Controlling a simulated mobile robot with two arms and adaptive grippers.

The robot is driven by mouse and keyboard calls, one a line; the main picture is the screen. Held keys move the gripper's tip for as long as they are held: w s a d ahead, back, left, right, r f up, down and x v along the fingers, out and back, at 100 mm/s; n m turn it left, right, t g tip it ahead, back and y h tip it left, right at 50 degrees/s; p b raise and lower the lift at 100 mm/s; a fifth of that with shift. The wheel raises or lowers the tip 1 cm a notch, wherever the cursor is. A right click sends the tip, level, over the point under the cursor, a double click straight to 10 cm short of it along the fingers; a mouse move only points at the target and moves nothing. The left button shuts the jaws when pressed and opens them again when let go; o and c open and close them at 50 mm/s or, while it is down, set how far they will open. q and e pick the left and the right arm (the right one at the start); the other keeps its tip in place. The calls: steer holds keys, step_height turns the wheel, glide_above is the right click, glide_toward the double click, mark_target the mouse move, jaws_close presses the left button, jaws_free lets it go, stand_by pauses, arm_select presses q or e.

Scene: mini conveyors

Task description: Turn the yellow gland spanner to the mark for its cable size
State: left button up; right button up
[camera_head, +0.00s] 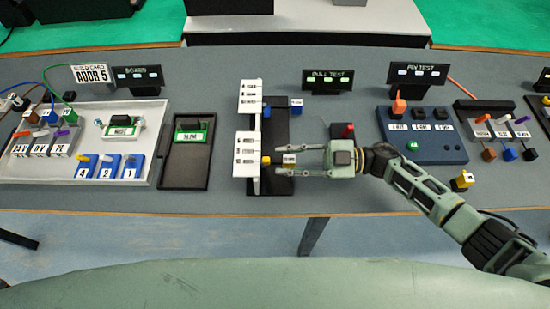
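The yellow gland spanner (288,160) is a small block with a white, printed label, too small to read. It sits just right of a white scale panel (245,155), near a yellow round part (265,160) on that panel's side. My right gripper (286,160) comes from the right, with one finger above and one below the yellow spanner in the picture. The fingers look apart, with a narrow gap to the spanner on each side. A blue spanner (296,102) stands farther back by a second white scale panel (250,97). My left gripper is out of view.
A black base plate (281,131) carries the panels. The PULL TEST sign (328,80) stands behind, and a red-knobbed black block (345,131) is close behind my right gripper. A dark blue PIN TEST box (435,153) is to the right, a black tray (184,175) to the left.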

steer(key=d, duration=0.8)
steer(key=shift+d, duration=0.35)
